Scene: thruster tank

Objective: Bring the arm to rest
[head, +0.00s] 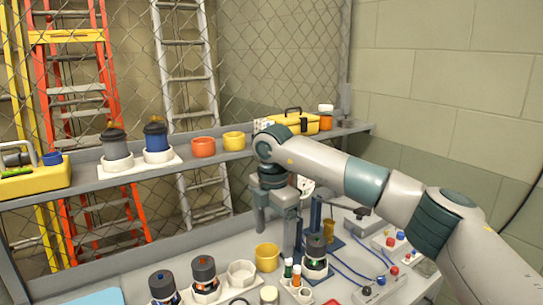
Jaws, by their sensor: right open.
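My right arm (400,200) comes in from the right in the head view, raised over the bench. It bends down at the wrist. My right gripper (276,232) points down over the bench, with its two fingers apart and nothing seen between them. A yellow cup (267,257) shows just below the fingers. A dark cylinder unit (316,250) in a white holder stands to the right of the fingers. My left gripper is not in view.
Two dark-capped units (204,271) and an empty white holder (241,271) stand on the bench (110,285). A shelf (225,158) behind carries an orange cup (203,147), a yellow cup (234,141) and a yellow toolbox (294,122). Blue cables lie at right.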

